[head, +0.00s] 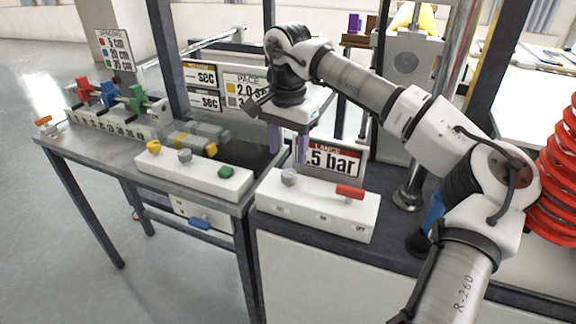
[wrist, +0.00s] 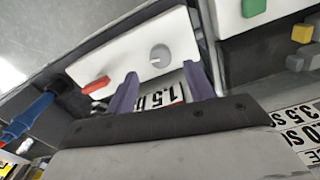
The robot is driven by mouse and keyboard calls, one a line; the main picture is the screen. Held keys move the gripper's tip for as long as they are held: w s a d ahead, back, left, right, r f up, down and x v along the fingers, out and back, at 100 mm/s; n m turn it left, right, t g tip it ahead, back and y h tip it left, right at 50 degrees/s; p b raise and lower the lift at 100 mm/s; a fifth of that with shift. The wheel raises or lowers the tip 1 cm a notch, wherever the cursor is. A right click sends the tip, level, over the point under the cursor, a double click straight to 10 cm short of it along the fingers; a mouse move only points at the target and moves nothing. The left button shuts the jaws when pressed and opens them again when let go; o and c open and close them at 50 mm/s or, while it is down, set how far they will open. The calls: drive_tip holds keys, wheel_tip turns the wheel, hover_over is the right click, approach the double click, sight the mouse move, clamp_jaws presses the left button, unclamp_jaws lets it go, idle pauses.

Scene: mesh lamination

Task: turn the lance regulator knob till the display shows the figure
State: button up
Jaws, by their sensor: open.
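The lance regulator knob (head: 289,177) is a round grey knob on the left of a white box (head: 318,212). It also shows in the wrist view (wrist: 160,56), with a pale mark on its face. The lance display (head: 335,160) stands behind the box and is partly covered by a finger in the head view. In the wrist view the display (wrist: 168,95) reads 1.5, with its unit cut off. My gripper (head: 289,148) is open and empty, its purple fingers above and behind the knob. In the wrist view the fingertips (wrist: 162,73) lie either side of the knob's near edge, apart from it.
A red lever (head: 350,191) sits on the same box, right of the knob. Another white box (head: 193,178) with yellow, grey and green controls stands to the left. PACE and sec signs (head: 245,90) are behind. A red coil (head: 560,180) stands at the right edge.

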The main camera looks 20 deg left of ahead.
sight(288, 173)
wheel_tip(288, 173, up, 8)
drive_tip(key=shift+f, duration=0.2)
idle(0.3)
